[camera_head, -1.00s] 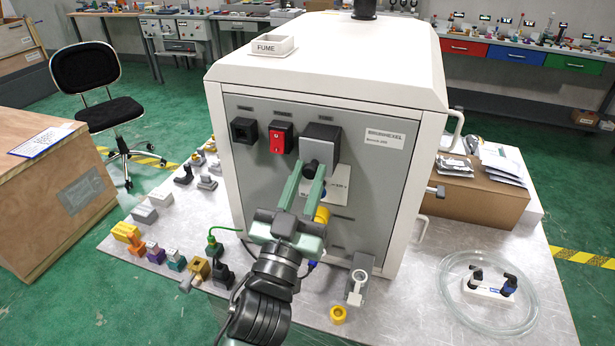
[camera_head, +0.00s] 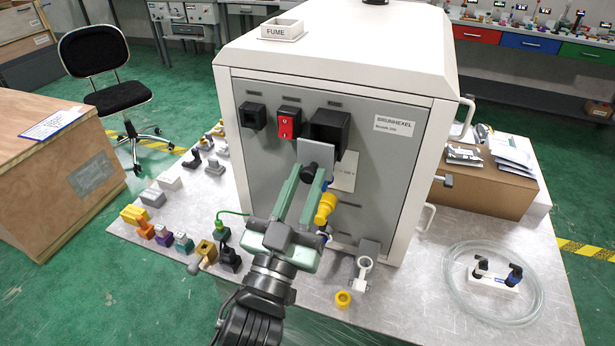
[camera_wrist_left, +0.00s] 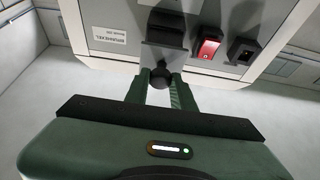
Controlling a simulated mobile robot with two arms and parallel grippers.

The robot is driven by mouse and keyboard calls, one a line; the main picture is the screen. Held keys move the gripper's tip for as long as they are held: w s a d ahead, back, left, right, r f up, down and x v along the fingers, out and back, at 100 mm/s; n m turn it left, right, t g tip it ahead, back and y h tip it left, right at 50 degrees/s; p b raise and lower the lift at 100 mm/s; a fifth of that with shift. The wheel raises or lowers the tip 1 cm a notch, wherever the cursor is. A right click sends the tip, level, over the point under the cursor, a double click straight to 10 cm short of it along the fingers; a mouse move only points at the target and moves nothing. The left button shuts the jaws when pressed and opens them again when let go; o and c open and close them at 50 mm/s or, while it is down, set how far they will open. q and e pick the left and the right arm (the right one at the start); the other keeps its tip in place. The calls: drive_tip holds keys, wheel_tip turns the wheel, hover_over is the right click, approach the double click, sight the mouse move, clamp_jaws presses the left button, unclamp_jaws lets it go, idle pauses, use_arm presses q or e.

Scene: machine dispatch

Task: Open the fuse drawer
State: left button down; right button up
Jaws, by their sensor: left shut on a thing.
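The fuse drawer's grey front plate (camera_head: 317,152) stands out from the grey panel of the white machine (camera_head: 400,170), away from its dark square opening (camera_head: 331,124). A round black knob (camera_head: 310,167) is on the plate. My left gripper (camera_head: 308,174) is shut on this knob, with a green finger on either side. In the left wrist view the knob (camera_wrist_left: 160,76) sits between the fingertips, and the plate (camera_wrist_left: 163,54) is just beyond it, below the opening (camera_wrist_left: 167,24). The inside of the drawer is hidden. My right gripper is not in view.
A red switch (camera_head: 288,123) and a black socket (camera_head: 253,115) are left of the opening. A yellow part (camera_head: 325,208) is close right of my left gripper. Several small parts lie on the table's left side. A coiled clear hose (camera_head: 535,300) lies at right.

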use_arm(q)
drive_tip(key=c, duration=1.2)
unclamp_jaws()
drive_tip(key=shift+s+f, duration=0.15)
drive_tip(key=shift+s, duration=0.05)
drive_tip(key=b+v, duration=0.3)
drive_tip(key=v, duration=0.4)
drive_tip(key=shift+s, duration=0.2)
drive_tip(key=shift+a, duration=0.15)
